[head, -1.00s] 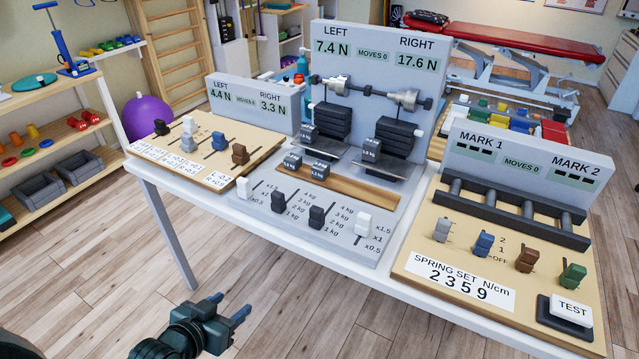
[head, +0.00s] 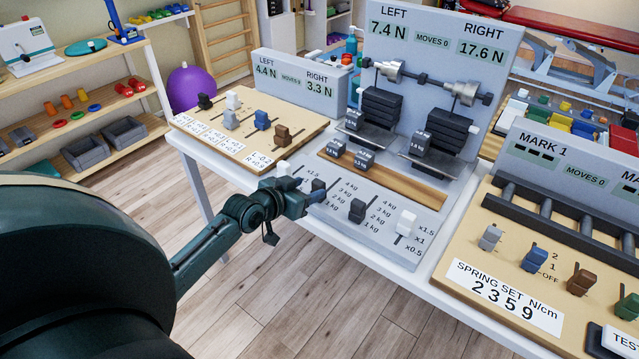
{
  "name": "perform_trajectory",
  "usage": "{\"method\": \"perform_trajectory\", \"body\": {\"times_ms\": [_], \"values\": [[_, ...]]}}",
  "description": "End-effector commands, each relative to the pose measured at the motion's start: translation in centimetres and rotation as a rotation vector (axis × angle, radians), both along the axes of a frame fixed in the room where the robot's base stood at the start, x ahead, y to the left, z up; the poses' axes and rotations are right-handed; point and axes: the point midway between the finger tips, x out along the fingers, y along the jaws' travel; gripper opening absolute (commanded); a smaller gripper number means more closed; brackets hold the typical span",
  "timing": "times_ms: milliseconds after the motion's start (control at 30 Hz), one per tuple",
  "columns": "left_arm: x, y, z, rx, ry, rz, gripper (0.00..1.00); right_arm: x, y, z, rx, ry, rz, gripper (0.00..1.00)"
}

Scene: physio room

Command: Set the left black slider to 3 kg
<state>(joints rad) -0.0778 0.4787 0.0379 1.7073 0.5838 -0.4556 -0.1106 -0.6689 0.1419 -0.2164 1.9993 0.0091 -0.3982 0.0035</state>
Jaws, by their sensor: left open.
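The middle panel (head: 385,250) has a row of sliders beside a kg scale (head: 341,198). My left gripper (head: 304,190) is open at the left part of this row, with its fingertips over the place of the left black slider. The gripper largely hides that slider, so its setting and any contact cannot be told. The right black slider (head: 357,210) stands clear to the right, near the low end of its scale. The panel's display (head: 432,41) reads LEFT 7.4 N, RIGHT 17.6 N, MOVES 0. My right gripper is not in view.
A white slider (head: 283,168) stands just behind my left gripper, another white slider (head: 406,222) at the right. A wooden strip (head: 400,187) with small weights lies behind the sliders. The spring panel (head: 470,265) is at the right, another slider board (head: 300,127) at the left.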

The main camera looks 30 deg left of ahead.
Motion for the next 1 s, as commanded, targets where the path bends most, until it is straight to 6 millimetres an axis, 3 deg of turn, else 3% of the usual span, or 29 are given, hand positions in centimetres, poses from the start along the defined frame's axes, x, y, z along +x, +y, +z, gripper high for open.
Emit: {"method": "perform_trajectory", "body": {"times_ms": [100, 300, 733, 1000], "values": [[2.2, -0.2, -0.9, -0.001, -0.001, 0.0, 0.53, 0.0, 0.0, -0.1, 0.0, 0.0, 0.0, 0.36], [4.5, -0.3, -1.9, -0.002, 0.0, 0.001, 0.53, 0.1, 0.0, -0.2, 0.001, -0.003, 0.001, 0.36], [5.2, -0.5, -2.2, 0.001, 0.0, -0.001, 0.53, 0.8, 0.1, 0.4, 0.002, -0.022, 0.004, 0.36], [5.2, -0.4, -2.2, 0.001, 0.0, 0.0, 0.31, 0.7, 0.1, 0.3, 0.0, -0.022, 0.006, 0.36]]}}
